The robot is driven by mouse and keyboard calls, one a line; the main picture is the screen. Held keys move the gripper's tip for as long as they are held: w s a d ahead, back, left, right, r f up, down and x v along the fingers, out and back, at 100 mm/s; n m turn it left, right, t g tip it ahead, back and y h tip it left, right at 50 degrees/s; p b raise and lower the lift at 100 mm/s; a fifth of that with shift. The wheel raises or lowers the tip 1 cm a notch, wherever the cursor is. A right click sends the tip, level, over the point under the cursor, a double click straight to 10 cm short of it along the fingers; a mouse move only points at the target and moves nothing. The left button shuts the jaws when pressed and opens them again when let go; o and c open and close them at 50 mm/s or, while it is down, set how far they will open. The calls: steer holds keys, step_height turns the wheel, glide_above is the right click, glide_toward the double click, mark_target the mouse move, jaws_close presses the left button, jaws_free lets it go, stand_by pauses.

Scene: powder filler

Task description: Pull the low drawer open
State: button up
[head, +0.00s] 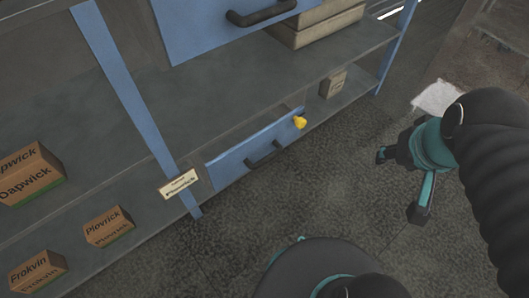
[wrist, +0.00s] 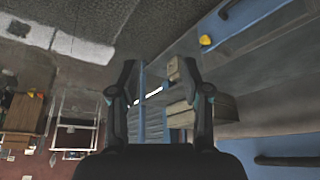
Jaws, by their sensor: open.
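The low drawer (head: 235,152) has a blue front with a dark bar handle (head: 265,154) and sits under the shelf unit, close to the floor. It looks shut. A yellow knob-like piece (head: 299,122) is at its right end. In the wrist view the low drawer (wrist: 240,22) is at the upper right, with the yellow piece (wrist: 205,41) beside it. My gripper (head: 400,184) is open and empty, right of the drawer over the floor and well apart from the handle. In the wrist view the gripper (wrist: 160,75) has its fingers spread, with nothing between them.
An upper blue drawer (head: 205,30) with a dark handle (head: 262,14) is above. Labelled cartons (head: 108,227) stand on the low shelf at left, and a small box (head: 333,84) at right. A blue post (head: 130,100) stands left of the low drawer. The floor (head: 310,190) before it is clear.

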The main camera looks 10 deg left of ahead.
steer(key=w+f+g, duration=0.4)
steer(key=f, duration=0.5)
steer(key=g+y+b, duration=0.2)
steer(key=g+y, duration=0.1)
steer(key=y, duration=1.3)
glide_toward(266, 159)
steer(key=x, duration=0.7)
steer(key=f+x, duration=0.1)
steer(key=x, duration=0.2)
steer(key=shift+w+a, duration=0.1)
steer(key=shift+w, duration=0.3)
jaws_close()
